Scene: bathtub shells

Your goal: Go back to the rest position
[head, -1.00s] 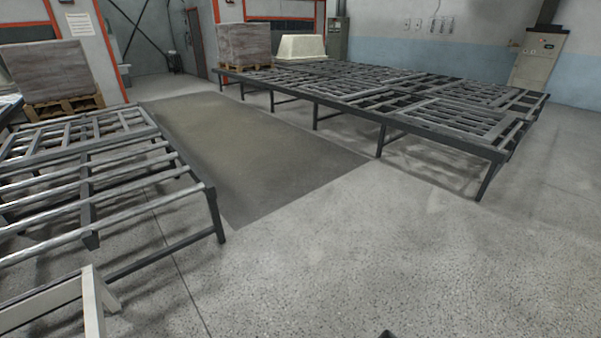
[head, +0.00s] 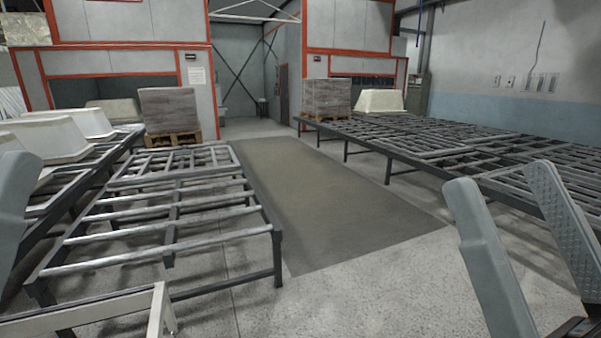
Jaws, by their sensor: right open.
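My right gripper (head: 501,182) is raised at the lower right, its two grey fingers spread apart with nothing between them. One grey finger of my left gripper (head: 14,205) shows at the left edge; the rest is cut off, so its opening cannot be told. White bathtub shells (head: 84,122) rest on the rack at the left, apart from the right gripper. Another shell (head: 380,101) sits on the far end of the long rack at the right.
An empty roller rack (head: 172,234) stands at front left. A long dark slatted rack (head: 440,150) runs along the right. Wrapped pallet loads stand behind, one at left (head: 170,109), one at right (head: 326,97). Between the racks lies clear floor with a dark strip (head: 330,205).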

